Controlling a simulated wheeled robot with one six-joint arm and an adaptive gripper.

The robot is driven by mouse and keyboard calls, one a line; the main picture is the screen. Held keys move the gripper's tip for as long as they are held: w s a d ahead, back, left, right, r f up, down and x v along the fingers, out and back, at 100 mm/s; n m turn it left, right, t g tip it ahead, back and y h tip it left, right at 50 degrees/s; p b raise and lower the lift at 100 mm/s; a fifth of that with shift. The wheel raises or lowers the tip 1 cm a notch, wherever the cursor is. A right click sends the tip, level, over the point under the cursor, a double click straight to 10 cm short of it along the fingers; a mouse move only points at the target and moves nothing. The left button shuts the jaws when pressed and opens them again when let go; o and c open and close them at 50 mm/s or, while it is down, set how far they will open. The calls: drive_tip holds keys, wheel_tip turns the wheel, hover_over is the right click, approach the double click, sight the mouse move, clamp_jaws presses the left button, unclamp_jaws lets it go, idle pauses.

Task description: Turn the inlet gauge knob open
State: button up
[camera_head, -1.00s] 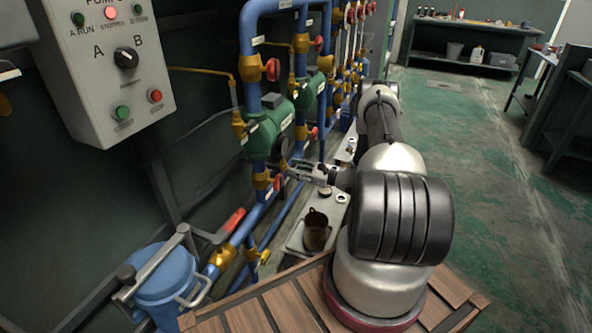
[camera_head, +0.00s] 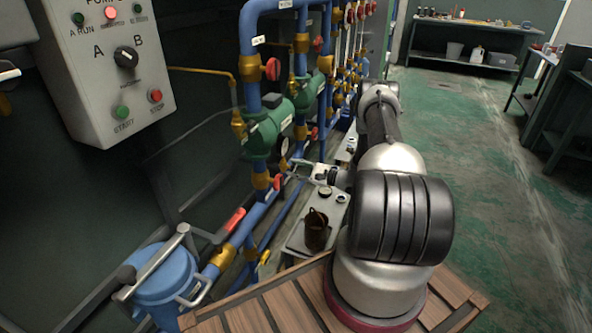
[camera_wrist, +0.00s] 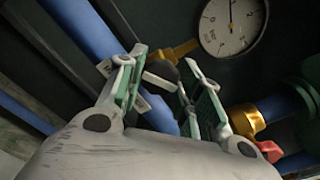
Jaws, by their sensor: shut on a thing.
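The inlet gauge (camera_wrist: 232,24) has a round white dial and a black needle in the wrist view. In the head view it shows small and nearly edge-on (camera_head: 284,146) beside the green pump. The gauge knob (camera_wrist: 162,72) is a small dark grip on a brass stem, below and left of the dial in the wrist view. My gripper (camera_wrist: 160,76) has one finger on each side of the knob and is shut on it. In the head view my gripper (camera_head: 287,170) reaches left to the piping below the gauge. The knob is too small to make out there.
Blue pipes (camera_head: 252,195) with brass fittings and red valve handles (camera_head: 272,69) stand close around my gripper. A green pump (camera_head: 268,130) is just above. A brown jug (camera_head: 316,230) stands on a tray below. The floor (camera_head: 480,150) at right is clear.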

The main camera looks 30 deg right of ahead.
drive_tip(key=n, duration=1.1)
drive_tip(key=shift+n, duration=0.4)
drive_tip(key=shift+s+f, duration=0.1)
drive_tip(key=o, duration=1.1)
drive_tip(key=shift+c, duration=0.2)
drive_tip(key=v, duration=1.2)
